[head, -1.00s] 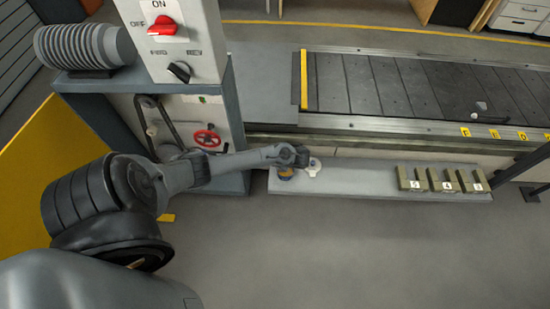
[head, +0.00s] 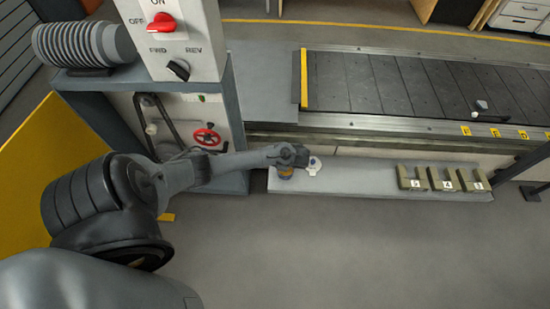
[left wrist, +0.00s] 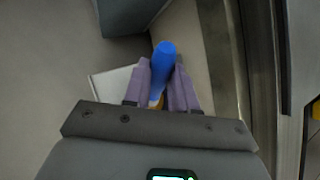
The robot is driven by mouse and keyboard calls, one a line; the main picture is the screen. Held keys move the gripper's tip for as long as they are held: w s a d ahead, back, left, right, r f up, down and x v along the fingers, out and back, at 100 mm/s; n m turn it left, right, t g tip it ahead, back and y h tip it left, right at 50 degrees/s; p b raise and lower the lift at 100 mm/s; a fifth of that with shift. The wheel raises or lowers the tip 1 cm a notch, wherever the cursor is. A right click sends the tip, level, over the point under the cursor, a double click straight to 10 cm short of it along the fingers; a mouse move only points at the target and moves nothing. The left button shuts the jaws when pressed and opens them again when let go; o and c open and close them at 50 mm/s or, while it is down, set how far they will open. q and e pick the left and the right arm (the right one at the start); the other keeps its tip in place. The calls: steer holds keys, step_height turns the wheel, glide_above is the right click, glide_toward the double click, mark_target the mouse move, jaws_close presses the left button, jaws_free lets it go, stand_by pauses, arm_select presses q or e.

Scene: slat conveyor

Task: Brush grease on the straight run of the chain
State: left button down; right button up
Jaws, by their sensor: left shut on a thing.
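My left gripper (head: 292,157) is over the left end of the low grey ledge (head: 360,182). In the left wrist view its fingers (left wrist: 161,85) are shut on a blue handle (left wrist: 164,58), which looks like the brush's. Bristles are hidden. A small yellow and blue pot (head: 285,173) stands just under the gripper; I cannot tell whether the brush is in it. A dark chain loop (head: 170,120) shows in the open side of the drive cabinet (head: 238,125), to the left of the gripper and partly behind my arm. My right gripper is out of view.
A white round item (head: 314,165) lies beside the pot. Several numbered blocks (head: 440,179) sit at the ledge's right end. The slat conveyor (head: 400,85) runs behind. A red handwheel (head: 206,138) and the switch box (head: 170,35) are by the chain. The front floor is clear.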

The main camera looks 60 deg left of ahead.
arm_select(q)
steer(key=shift+f, duration=0.1)
stand_by(1.2)
steer(key=shift+p, duration=0.3)
steer(key=shift+r+p, duration=0.9)
steer(key=shift+p, duration=0.1)
step_height(320, 180, up, 5)
steer(key=p, duration=0.6)
steer(key=shift+r, duration=0.2)
